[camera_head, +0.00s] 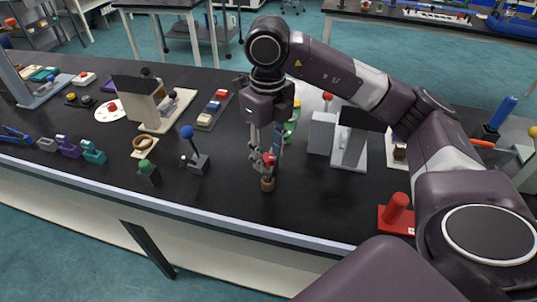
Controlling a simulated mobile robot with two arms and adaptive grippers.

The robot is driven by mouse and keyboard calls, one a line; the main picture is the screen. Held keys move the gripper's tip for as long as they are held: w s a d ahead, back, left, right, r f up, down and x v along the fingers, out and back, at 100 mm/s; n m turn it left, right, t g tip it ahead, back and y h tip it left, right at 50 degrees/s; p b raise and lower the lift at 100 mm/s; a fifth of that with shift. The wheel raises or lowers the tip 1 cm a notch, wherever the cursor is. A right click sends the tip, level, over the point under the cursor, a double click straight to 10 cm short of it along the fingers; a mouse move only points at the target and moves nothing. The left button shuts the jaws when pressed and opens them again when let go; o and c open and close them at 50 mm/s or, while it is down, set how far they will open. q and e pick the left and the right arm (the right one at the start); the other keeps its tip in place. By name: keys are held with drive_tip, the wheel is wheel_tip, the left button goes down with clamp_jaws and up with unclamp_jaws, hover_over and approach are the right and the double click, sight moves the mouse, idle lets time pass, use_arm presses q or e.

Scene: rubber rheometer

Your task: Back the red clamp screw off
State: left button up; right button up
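A small red knob (269,159), which looks like the clamp screw, stands above a short brown round base (267,185) near the bench's front edge. My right gripper (267,157) points down from above, with its fingers at the red knob and partly hiding it. I cannot tell whether the fingers touch or grip the knob. My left gripper is not in view.
A blue-knobbed lever on a grey block (196,163) and a green-topped weight (148,172) stand to the left. A red block with a cylinder (397,213) stands at the right front. A grey-and-white device (348,150) is behind right. The black bench top (320,205) is clear between.

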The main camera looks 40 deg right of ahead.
clamp_jaws()
drive_tip(key=n+b, duration=0.1)
drive_tip(key=n, duration=0.1)
drive_tip(key=shift+f+n, duration=0.15)
drive_tip(key=shift+n, duration=0.25)
drive_tip(key=shift+n+b, duration=0.4)
drive_tip(key=shift+n, duration=0.6)
drive_tip(key=shift+n+b, duration=0.6)
drive_tip(key=shift+n, duration=1.6)
